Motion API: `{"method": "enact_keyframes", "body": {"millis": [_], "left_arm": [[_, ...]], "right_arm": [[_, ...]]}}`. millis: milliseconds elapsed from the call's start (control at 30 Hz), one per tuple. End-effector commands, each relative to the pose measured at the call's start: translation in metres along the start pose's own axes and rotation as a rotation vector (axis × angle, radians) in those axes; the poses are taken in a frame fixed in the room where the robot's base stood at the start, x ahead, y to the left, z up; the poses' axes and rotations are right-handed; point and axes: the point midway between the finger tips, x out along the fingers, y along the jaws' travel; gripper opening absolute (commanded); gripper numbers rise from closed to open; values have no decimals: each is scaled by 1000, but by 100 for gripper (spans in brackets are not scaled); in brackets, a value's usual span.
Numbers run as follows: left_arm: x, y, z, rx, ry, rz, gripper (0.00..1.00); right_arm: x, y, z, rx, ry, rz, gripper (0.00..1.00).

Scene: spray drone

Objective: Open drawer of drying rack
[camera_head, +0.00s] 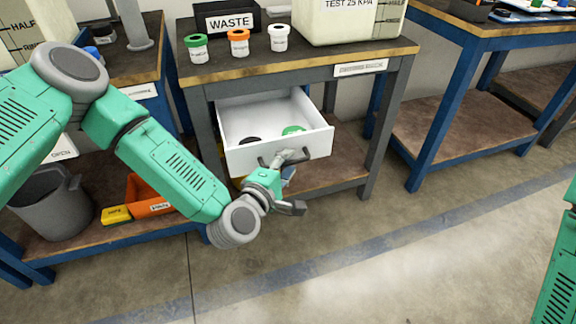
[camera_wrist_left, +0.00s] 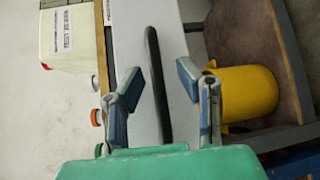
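The white drawer (camera_head: 232,158) stands pulled out from under the table, with a dark round item and a green-topped item (camera_head: 294,130) inside. A dark bar handle (camera_head: 263,160) is on its front, partly hidden by my gripper. My left gripper (camera_head: 293,182) is at the drawer front with its fingers spread wide. In the left wrist view the handle (camera_wrist_left: 157,85) runs between the two open fingers (camera_wrist_left: 158,85), with a gap on each side. I cannot tell its exact depth from the fingers. My right gripper is out of view; only part of my right arm shows.
The table top (camera_head: 240,66) above the drawer holds three lidded jars, a WASTE box (camera_head: 228,20) and a large tank (camera_head: 345,20). A yellow bucket (camera_wrist_left: 248,92) is on the lower shelf. A grey bin (camera_head: 52,208) stands at left. The floor in front is clear.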

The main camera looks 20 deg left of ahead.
Motion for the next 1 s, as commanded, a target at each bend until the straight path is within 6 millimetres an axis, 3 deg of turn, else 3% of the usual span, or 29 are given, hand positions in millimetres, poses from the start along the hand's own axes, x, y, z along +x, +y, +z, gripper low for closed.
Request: {"method": "enact_keyframes", "body": {"millis": [300,333,400,633,833,1000], "left_arm": [[3,0,0,0,0,0,31],[3,0,0,0,0,0,24],[3,0,0,0,0,0,0],[1,-1,2,1,-1,-3,0],[-20,-8,23,1,-3,-7,0],[-25,-10,27,1,0,-5,0]], "right_arm": [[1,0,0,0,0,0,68],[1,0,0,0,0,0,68],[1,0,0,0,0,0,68],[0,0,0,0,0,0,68],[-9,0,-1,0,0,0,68],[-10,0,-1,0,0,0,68]]}}
